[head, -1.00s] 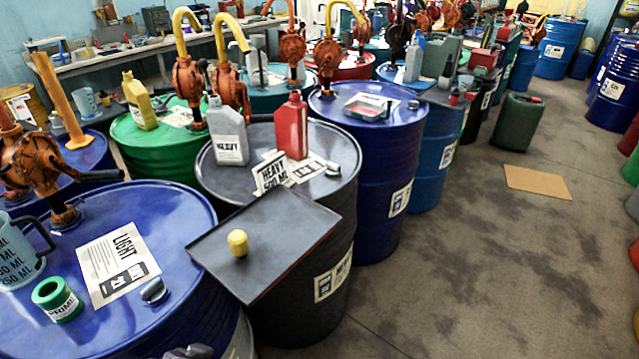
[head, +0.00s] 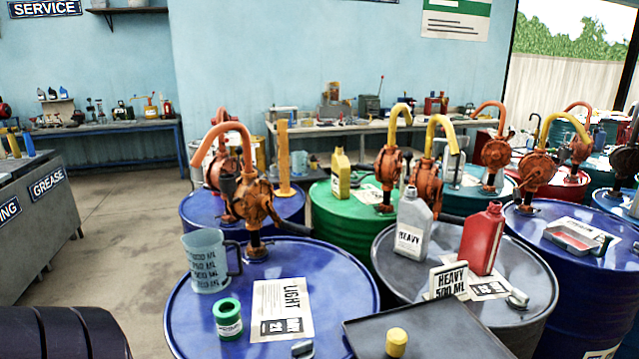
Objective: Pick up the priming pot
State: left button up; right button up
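The priming pot (head: 228,318) is a small green pot with a pale printed label. It stands upright on the front of the near blue drum (head: 345,262), left of the white LIGHT sheet (head: 283,310). A clear measuring jug (head: 206,262) with a dark handle stands just behind it. Neither of my grippers shows in the head view.
An orange hand pump (head: 256,205) rises from the drum's back. A dark tray (head: 440,335) with a yellow cap (head: 397,342) lies at the right. A dark ribbed round thing (head: 60,335) fills the lower left corner. Open floor (head: 110,230) lies left of the drums.

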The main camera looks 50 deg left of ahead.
aim_at(226, 314)
jog(key=u, duration=2.1)
